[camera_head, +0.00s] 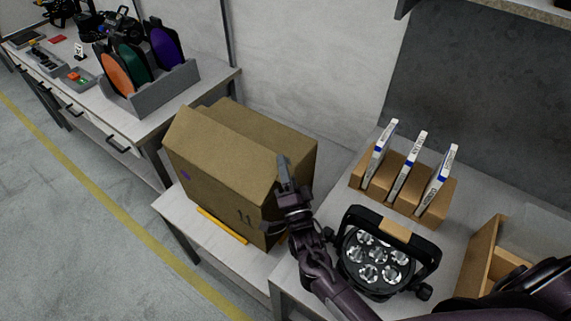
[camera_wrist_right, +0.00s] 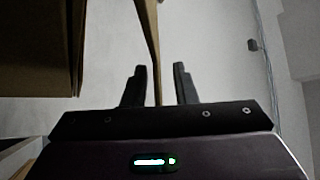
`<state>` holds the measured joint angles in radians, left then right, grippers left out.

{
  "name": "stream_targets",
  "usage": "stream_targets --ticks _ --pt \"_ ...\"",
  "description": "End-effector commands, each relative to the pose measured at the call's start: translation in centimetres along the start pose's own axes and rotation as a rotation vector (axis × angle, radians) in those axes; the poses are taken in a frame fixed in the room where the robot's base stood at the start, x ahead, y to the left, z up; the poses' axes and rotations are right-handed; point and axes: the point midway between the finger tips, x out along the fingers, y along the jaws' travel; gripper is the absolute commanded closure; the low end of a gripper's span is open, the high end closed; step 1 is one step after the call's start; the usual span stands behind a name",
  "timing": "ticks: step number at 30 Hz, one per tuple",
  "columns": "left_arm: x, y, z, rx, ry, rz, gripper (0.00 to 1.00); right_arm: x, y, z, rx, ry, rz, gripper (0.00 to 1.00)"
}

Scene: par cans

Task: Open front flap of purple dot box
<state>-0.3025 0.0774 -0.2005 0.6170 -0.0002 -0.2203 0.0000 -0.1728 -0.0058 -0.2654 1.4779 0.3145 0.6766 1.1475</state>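The brown cardboard box (camera_head: 215,178) with a small purple dot on its front face stands on the low white table in the head view. Its top shows a raised ridge along the front and a lower panel behind. My right gripper (camera_head: 286,165) is at the box's right end, near its top edge. In the right wrist view the gripper (camera_wrist_right: 158,80) has its fingers apart, with a thin cardboard flap (camera_wrist_right: 152,40) between them and a gap beside it. The box's body (camera_wrist_right: 40,45) fills the upper left there. My left gripper is not in view.
A black par can light (camera_head: 375,258) stands on the right table close to my right arm. Behind it is a cardboard holder (camera_head: 405,188) with upright white cases. An open box (camera_head: 485,255) is at far right. A grey rack (camera_head: 150,90) of coloured discs stands upper left.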

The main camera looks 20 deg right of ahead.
Motion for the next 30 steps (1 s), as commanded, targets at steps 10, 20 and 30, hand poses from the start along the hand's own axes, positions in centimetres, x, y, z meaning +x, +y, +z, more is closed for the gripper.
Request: stream_targets --ticks 10,20,30 --pt "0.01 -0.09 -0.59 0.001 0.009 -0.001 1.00 -0.02 0.01 0.00 0.000 0.000 0.000 0.97" --pt "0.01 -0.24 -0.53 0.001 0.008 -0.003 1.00 -0.03 0.00 -0.01 0.000 0.000 0.000 1.00" --pt "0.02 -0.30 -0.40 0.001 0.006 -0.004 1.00 -0.04 0.02 -0.01 0.000 0.000 0.000 1.00"
